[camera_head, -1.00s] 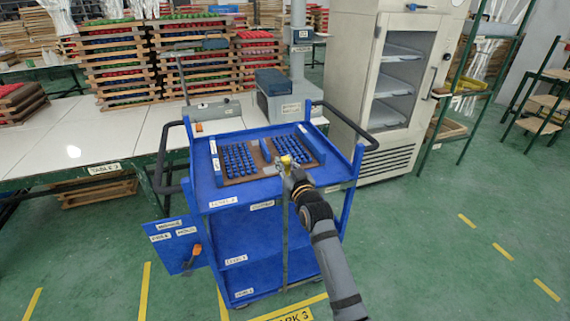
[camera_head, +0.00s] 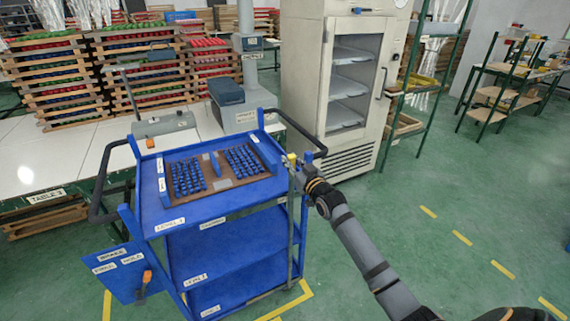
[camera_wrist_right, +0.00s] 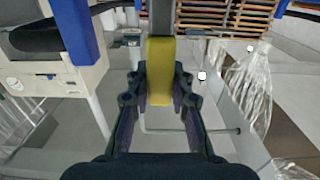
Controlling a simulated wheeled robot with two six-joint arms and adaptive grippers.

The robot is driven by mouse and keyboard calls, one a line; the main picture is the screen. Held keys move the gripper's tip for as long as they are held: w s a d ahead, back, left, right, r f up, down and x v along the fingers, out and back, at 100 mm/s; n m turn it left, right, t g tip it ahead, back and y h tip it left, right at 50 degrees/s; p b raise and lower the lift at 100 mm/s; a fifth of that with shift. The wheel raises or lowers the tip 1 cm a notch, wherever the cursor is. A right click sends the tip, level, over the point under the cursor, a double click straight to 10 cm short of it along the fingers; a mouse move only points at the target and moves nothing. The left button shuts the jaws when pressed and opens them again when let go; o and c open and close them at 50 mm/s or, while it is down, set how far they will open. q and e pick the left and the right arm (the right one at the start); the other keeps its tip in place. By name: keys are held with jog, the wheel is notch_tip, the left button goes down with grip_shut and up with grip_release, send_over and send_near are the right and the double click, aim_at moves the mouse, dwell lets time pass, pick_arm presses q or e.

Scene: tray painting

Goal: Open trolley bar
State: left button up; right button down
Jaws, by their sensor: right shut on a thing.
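The blue trolley (camera_head: 225,205) stands in the middle of the head view. Its grey upright bar (camera_head: 290,235) has a yellow grip (camera_head: 292,158) at the top and stands by the front right corner post, leaving the trolley's front side clear. My right gripper (camera_head: 301,168) is at the bar's top. In the right wrist view my right gripper (camera_wrist_right: 158,88) is shut on the yellow grip (camera_wrist_right: 159,60), with a finger on each side. The grey bar (camera_wrist_right: 161,16) shows beyond it. My left gripper is out of view.
A white table (camera_head: 30,160) is at left, a cabinet (camera_head: 305,65) behind. Green floor (camera_head: 430,260) is free at right.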

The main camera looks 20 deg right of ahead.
jog(key=shift+d, duration=0.3)
jog(key=c, duration=1.2)
grip_release()
jog(key=shift+o, duration=0.2)
jog(key=shift+s, duration=0.2)
jog(key=s, duration=0.7)
jog(key=shift+d, duration=0.1)
